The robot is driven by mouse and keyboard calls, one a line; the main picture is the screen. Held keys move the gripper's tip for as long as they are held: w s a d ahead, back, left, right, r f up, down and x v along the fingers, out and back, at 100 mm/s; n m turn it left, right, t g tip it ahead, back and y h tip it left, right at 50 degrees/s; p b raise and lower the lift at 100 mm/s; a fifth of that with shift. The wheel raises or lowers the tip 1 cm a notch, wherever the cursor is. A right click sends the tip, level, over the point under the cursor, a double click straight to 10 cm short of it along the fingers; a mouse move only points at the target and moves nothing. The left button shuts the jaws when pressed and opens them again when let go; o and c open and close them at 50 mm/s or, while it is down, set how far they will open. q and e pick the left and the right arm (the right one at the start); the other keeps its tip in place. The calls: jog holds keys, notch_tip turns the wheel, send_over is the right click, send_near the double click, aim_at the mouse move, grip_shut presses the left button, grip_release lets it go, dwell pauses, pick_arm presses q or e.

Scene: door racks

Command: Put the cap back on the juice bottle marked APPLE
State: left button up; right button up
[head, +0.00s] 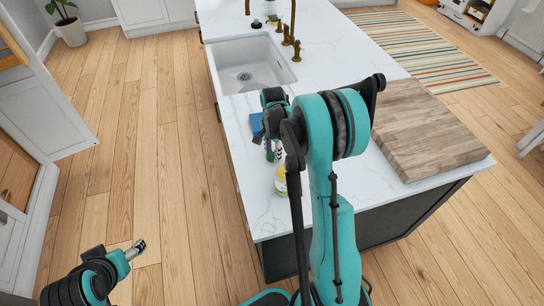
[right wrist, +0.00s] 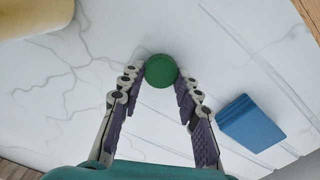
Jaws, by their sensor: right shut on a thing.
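My right gripper (right wrist: 161,76) is shut on a round green cap (right wrist: 161,70), held between its fingertips above the white counter. In the head view my right gripper (head: 272,152) is partly hidden by my own arm. A juice bottle (head: 281,180) with pale yellow contents stands on the counter just in front of that gripper. A pale yellow shape, likely this bottle (right wrist: 32,16), shows at the upper left of the right wrist view, apart from the cap. Its marking is not readable. My left gripper (head: 138,248) is low over the floor, away from the counter; its opening is unclear.
A blue block like a sponge (right wrist: 252,123) lies on the counter (head: 245,195), right of the cap in the wrist view. A wooden board (head: 425,130) covers the counter's right part. A sink (head: 250,65) with brass taps (head: 290,35) lies farther back.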

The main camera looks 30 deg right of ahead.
jog(key=shift+r, duration=0.1)
notch_tip(320, 180, up, 4)
jog(key=shift+s+d+r+p, duration=0.15)
jog(key=shift+r+p, duration=0.1)
jog(key=shift+p, duration=0.45)
jog(key=s+d+r+p, duration=0.1)
jog(key=s+d+r, duration=0.5)
jog(key=s+d, duration=0.2)
jog(key=shift+r+p, duration=0.15)
jog(key=shift+p, duration=0.2)
